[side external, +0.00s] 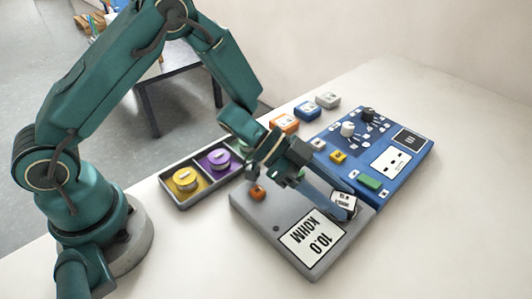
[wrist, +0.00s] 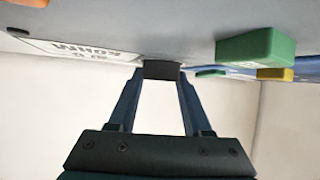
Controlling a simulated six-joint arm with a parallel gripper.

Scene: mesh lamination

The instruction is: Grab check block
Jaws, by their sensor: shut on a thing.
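The check block (side external: 345,202), a small block with a white labelled top and dark sides, is between the fingertips of my gripper (side external: 332,205). It is at the right side of the grey meter box (side external: 262,222), close to the 10.0 KOHM display. In the wrist view a dark face of the block (wrist: 162,70) fills the gap between the two blue fingertips (wrist: 161,75). My gripper is shut on it. I cannot tell whether the block touches the box. The fingers hide part of the block.
A blue panel (side external: 412,160) with knobs and a green block (side external: 370,181) lies right of the grey box. Orange (side external: 285,123), blue (side external: 307,109) and white (side external: 328,99) blocks stand behind. A tray (side external: 207,192) with yellow and purple round pieces is left. The front table is clear.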

